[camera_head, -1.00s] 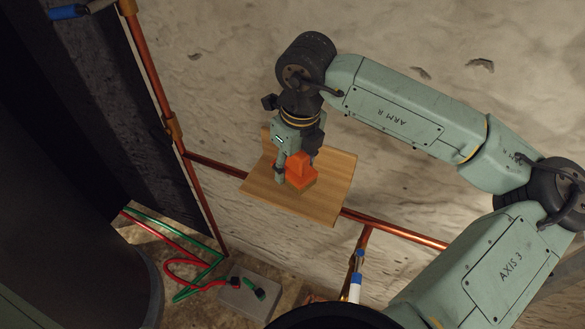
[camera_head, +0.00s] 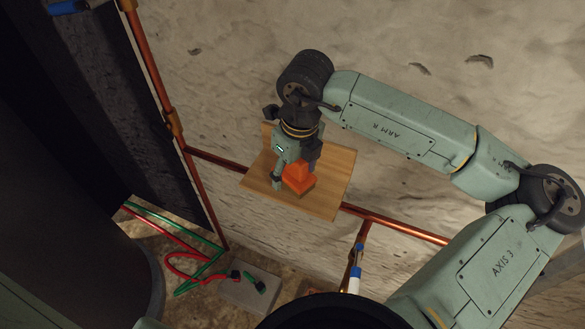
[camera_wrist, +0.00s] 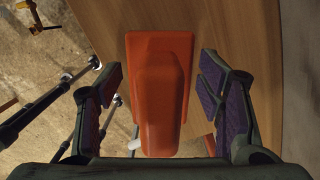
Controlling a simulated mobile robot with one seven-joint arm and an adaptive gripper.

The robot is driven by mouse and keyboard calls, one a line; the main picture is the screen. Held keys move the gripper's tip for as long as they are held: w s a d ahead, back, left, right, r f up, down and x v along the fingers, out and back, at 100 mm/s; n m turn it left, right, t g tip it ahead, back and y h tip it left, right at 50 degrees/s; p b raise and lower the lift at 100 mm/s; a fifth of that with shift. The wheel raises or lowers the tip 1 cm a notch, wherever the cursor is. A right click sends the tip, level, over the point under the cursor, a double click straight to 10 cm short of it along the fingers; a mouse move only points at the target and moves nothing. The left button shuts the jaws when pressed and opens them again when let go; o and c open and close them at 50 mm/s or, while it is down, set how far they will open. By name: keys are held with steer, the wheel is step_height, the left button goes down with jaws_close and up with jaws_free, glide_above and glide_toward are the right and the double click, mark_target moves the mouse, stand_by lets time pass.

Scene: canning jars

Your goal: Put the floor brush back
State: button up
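The floor brush is the orange block with a raised handle (camera_head: 299,178); it stands on a wooden shelf (camera_head: 335,185) against the wall. In the wrist view the brush (camera_wrist: 158,90) is centred, its handle pointing toward the camera. My gripper (camera_head: 294,171) is right over the brush in the head view. Its fingers (camera_wrist: 160,88) are open, one on each side of the brush, with a gap visible on both sides. The underside of the brush is mostly hidden; a light brown edge shows below the orange in the head view.
Copper pipes (camera_head: 395,230) run along the wall beside the shelf. A grey box (camera_head: 248,290) with red and green hoses (camera_head: 185,268) lies on the floor below. A white and blue tube (camera_head: 356,275) stands below right.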

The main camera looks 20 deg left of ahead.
steer(key=shift+r, duration=0.1)
steer(key=shift+r+p, duration=0.2)
steer(key=shift+p, duration=0.25)
steer(key=shift+d+r+b, duration=0.1)
steer(key=shift+r+b, duration=0.25)
steer(key=shift+b, duration=0.05)
steer(key=r, duration=0.3)
steer(key=r+b, duration=0.1)
steer(key=r, duration=0.3)
steer(key=d+r+b, duration=0.1)
steer(key=r, duration=0.3)
steer(key=shift+s, duration=0.35)
